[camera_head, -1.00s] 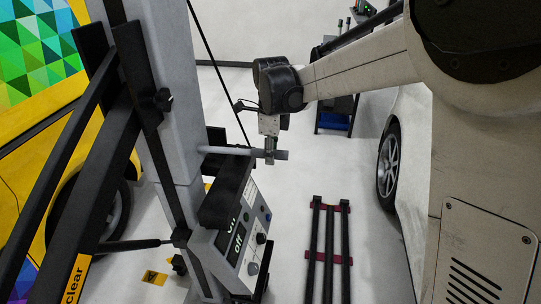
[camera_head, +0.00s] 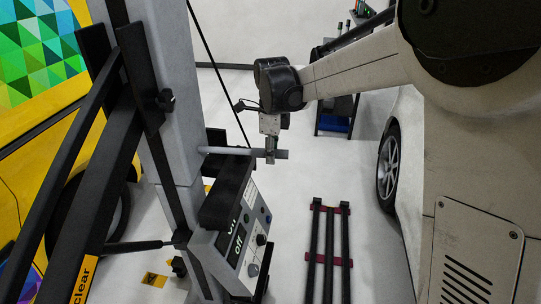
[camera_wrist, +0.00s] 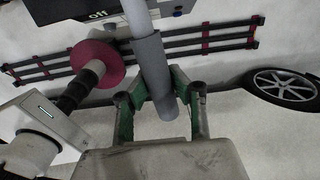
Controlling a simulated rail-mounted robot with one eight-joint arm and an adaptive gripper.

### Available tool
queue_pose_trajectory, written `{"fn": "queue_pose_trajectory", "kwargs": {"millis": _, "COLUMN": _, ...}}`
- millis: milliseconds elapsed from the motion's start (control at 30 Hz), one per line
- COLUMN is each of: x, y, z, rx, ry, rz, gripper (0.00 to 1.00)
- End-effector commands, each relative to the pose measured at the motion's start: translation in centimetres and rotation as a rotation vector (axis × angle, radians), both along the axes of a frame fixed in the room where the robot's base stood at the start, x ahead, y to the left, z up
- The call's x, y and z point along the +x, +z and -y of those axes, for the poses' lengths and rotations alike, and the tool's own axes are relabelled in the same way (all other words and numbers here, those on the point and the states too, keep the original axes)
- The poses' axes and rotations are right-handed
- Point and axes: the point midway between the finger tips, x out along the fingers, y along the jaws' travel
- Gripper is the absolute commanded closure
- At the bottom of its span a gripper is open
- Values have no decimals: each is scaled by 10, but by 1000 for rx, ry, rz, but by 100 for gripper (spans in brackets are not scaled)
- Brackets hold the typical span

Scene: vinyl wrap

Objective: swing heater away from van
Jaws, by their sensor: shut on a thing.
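The heater stands at left in the head view, with a grey upright column (camera_head: 165,90), black slanted arms (camera_head: 105,165) and a control box (camera_head: 238,238) reading "off". A grey handle bar (camera_head: 225,150) sticks out to the right from the column. My gripper (camera_head: 270,156) is shut on this handle near its free end. In the wrist view, the handle's darker grey grip (camera_wrist: 152,65) runs between my green-padded fingers (camera_wrist: 160,100). The yellow van (camera_head: 25,135), with a colourful patterned panel (camera_head: 40,55), is at the far left behind the heater's arms.
A white car (camera_head: 392,170) stands on the right near my arm. Black rails with red crosspieces (camera_head: 330,255) lie on the floor between it and the heater. A cart (camera_head: 335,120) stands at the back. Pale floor is open around the rails.

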Motion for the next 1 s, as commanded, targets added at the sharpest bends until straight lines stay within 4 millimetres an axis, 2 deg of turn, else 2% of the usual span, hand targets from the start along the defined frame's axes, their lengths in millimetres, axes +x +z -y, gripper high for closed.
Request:
{"fn": "queue_pose_trajectory", "kwargs": {"millis": 33, "x": 3, "y": 1, "z": 5, "rx": -6, "ry": -6, "rz": 4, "gripper": 100}}
{"fn": "queue_pose_trajectory", "kwargs": {"millis": 1000, "x": 13, "y": 1, "z": 7, "rx": -5, "ry": -6, "rz": 0, "gripper": 100}}
